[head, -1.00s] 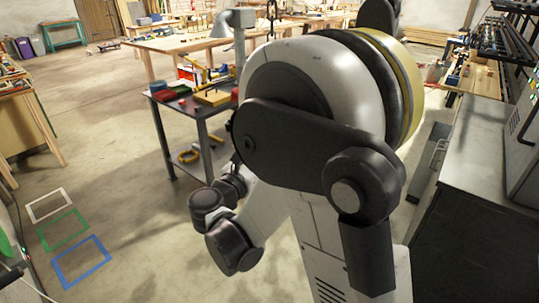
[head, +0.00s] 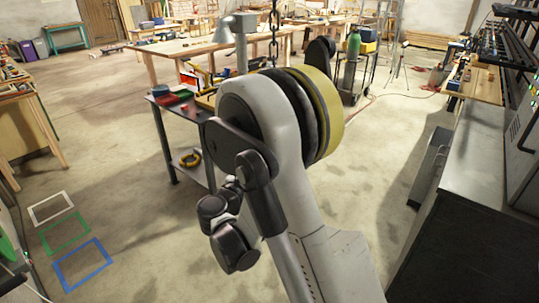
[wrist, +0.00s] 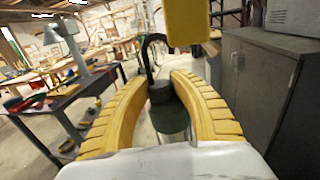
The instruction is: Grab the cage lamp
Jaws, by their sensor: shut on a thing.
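My gripper (wrist: 156,84) shows in the wrist view as two curved, ribbed yellow fingers. They are closed around the cage lamp (wrist: 172,118), of which I see a dark green body, a black collar and a black hook curving up above the fingers. The lamp's lower part is hidden behind the fingers and the pale gripper housing. In the head view my own arm hides the gripper and the lamp.
A yellow block (wrist: 187,22) crosses the top of the wrist view. A grey cabinet (wrist: 262,85) stands close on the right. A dark cart (head: 165,100) with trays is left of my arm. Floor is open at left, beyond the white, green and blue outlined rectangles.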

